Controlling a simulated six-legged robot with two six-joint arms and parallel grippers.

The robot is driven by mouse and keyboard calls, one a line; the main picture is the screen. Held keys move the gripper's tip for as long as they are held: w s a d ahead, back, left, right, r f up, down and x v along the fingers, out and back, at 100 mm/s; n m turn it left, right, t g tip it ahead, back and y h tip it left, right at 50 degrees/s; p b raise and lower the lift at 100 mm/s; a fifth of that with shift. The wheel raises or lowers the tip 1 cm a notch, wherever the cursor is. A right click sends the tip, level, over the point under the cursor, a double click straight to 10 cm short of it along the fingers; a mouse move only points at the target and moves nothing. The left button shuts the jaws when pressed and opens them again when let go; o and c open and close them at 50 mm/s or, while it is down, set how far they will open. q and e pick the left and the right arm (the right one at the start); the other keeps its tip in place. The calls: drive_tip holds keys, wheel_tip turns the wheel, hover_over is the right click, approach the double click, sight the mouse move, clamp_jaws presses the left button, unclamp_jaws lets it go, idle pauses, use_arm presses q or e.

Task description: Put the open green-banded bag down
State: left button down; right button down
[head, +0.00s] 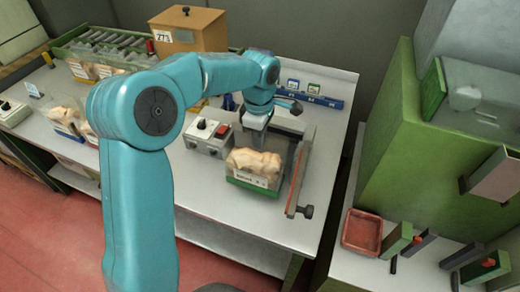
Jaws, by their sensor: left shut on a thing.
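The green-banded bag (253,168) is a clear bag of tan corks, with a white label and a green band along its lower edge. It is upright at the front of the bench (240,208), between a grey control box and a long bar. My left gripper (257,136) is above the bag, shut on its upper part. The fingertips are partly hidden by my arm, and the bag's mouth is hard to make out. I cannot tell whether the bag's base touches the bench. My right gripper is not in view.
The control box (208,136) with knobs is close left of the bag. The bar (299,178) with a dark knob is close on its right. Another cork bag (68,117) stands at left. A red tray (361,232) sits on the right-hand bench.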

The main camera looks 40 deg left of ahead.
use_arm(q)
drive_tip(key=shift+f, duration=2.45)
drive_tip(key=c, duration=1.7)
unclamp_jaws()
drive_tip(key=shift+f, duration=0.1)
drive_tip(key=o, duration=0.5)
drive_tip(key=shift+c, duration=0.2)
wheel_tip(320, 180, up, 12)
drive_tip(key=shift+r, duration=0.25)
